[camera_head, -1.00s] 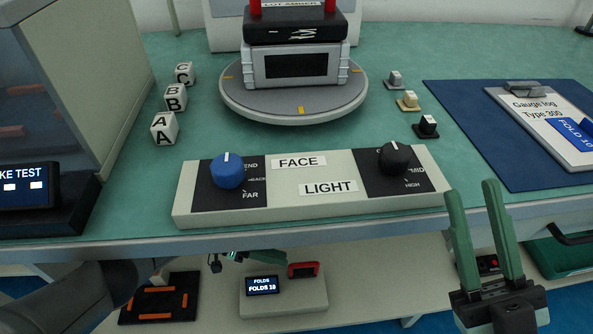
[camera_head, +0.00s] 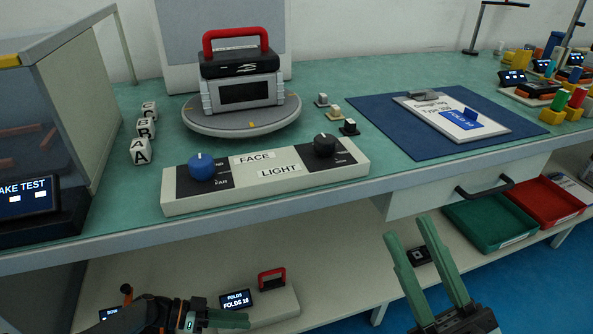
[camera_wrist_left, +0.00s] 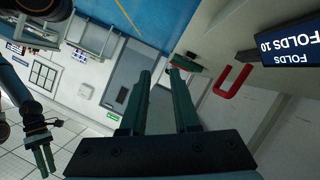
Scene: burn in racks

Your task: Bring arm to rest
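My left gripper (camera_head: 247,319) is low at the front, below the bench's front edge, near the lower-shelf box with the FOLDS 10 display (camera_head: 237,300). In the left wrist view its two green fingers (camera_wrist_left: 163,75) stand apart with nothing between them. The FOLDS display (camera_wrist_left: 290,42) and a red handle (camera_wrist_left: 233,82) are at the right of that view. My right gripper (camera_head: 409,238) is in front of the bench at the lower right, fingers up, open and empty. It also shows at the left of the left wrist view (camera_wrist_left: 46,160).
On the bench are a control box with blue (camera_head: 202,167) and black (camera_head: 325,145) knobs, a turntable (camera_head: 240,127) bearing a red-handled device (camera_head: 240,90), letter cubes (camera_head: 140,151) and a clipboard (camera_head: 460,122) on a blue mat. Green (camera_head: 492,240) and red (camera_head: 570,212) trays sit lower right. Floor right of the shelf is clear.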

